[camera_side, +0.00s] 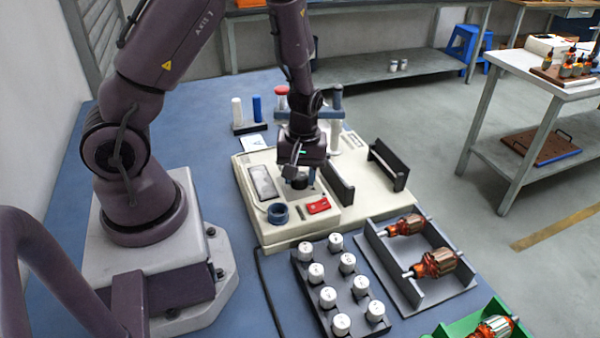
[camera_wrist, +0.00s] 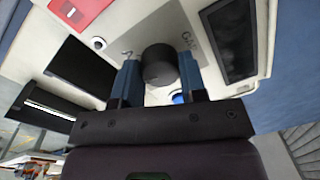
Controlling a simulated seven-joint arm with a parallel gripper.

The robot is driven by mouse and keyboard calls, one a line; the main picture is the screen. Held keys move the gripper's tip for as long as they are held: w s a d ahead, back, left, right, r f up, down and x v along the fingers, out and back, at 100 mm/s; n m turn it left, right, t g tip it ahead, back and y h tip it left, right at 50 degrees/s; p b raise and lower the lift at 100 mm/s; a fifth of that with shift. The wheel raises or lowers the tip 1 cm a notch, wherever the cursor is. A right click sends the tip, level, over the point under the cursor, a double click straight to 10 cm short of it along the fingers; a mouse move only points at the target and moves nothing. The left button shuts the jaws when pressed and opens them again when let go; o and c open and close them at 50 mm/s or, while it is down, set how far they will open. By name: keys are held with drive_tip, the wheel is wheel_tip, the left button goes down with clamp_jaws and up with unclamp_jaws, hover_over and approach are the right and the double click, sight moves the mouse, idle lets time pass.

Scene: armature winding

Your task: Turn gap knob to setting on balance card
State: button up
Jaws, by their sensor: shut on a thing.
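The gap knob (camera_wrist: 160,62) is a round dark knob on a grey plate on the cream machine (camera_side: 249,222). In the side view my gripper (camera_side: 300,180) is low over the machine's panel, and the arm hides part of the knob. A white card with an "A" (camera_side: 255,143) lies behind the machine at the left; I take it for the balance card. The knob's pointer position is not readable.
Black upright plates (camera_side: 388,165) stand to the right. A rack of white-capped parts (camera_side: 328,297) and a tray of armatures (camera_side: 375,240) stand in front.

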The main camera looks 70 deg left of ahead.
sight(301, 177)
drive_tip(key=m, duration=0.6)
drive_tip(key=shift+m, duration=0.3)
idle(0.4)
drive_tip(key=o, duration=0.9)
drive_tip(key=shift+r, duration=0.1)
drive_tip(key=r, duration=1.2)
drive_tip(key=shift+w+d+r, duration=0.15)
drive_tip(key=shift+d+r, duration=0.15)
drive_tip(key=shift+r, duration=0.1)
drive_tip(key=shift+m, duration=0.3)
